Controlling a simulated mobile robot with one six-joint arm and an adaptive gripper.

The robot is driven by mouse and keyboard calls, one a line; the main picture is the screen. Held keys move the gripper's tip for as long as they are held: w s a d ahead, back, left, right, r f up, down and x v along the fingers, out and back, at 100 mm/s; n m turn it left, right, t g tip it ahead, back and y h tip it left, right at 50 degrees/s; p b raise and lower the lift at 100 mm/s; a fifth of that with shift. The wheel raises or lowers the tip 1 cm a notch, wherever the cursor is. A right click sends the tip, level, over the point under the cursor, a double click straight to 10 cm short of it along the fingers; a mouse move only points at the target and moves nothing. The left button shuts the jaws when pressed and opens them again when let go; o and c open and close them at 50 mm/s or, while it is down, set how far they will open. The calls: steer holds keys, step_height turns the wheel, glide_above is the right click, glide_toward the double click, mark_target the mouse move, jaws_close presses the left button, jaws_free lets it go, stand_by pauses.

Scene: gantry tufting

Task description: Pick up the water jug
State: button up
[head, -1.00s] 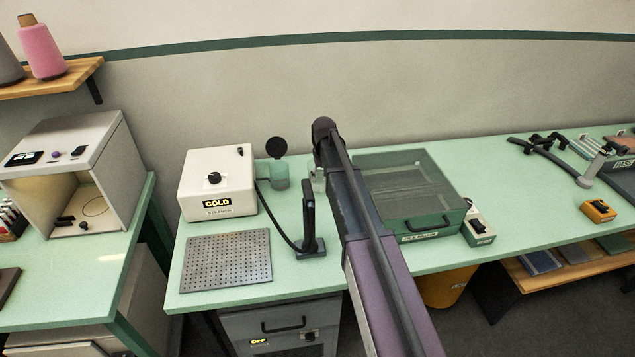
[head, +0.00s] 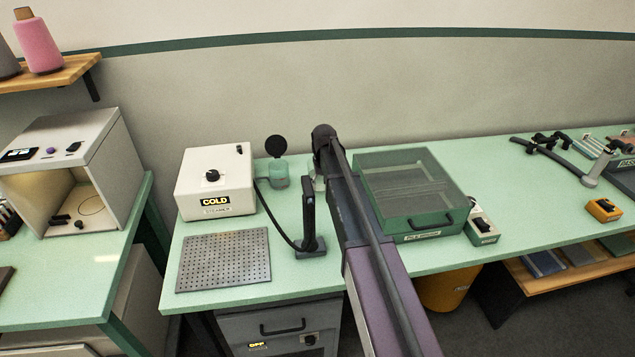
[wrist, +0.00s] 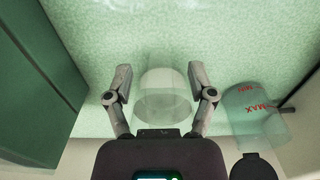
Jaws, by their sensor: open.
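A clear, see-through vessel, which I take for the water jug (wrist: 163,100), stands on the green bench between my fingers in the wrist view. A pale rounded shape shows through it. In the head view only a sliver of the jug (head: 319,182) shows beside my arm. My gripper (wrist: 159,72) is open, with one finger on each side of the jug; I cannot tell whether either touches it. In the head view my arm hides the gripper.
A clear tank (wrist: 252,110) with red MIN and MAX marks and a round black lid (head: 276,146) stands close beside the jug. The white steamer marked COLD (head: 215,183) is left of it. A green-framed clear-topped box (head: 420,227) stands on the other side.

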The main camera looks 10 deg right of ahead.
steer(key=shift+f+b, duration=0.65)
steer(key=shift+f, duration=0.3)
jaws_close()
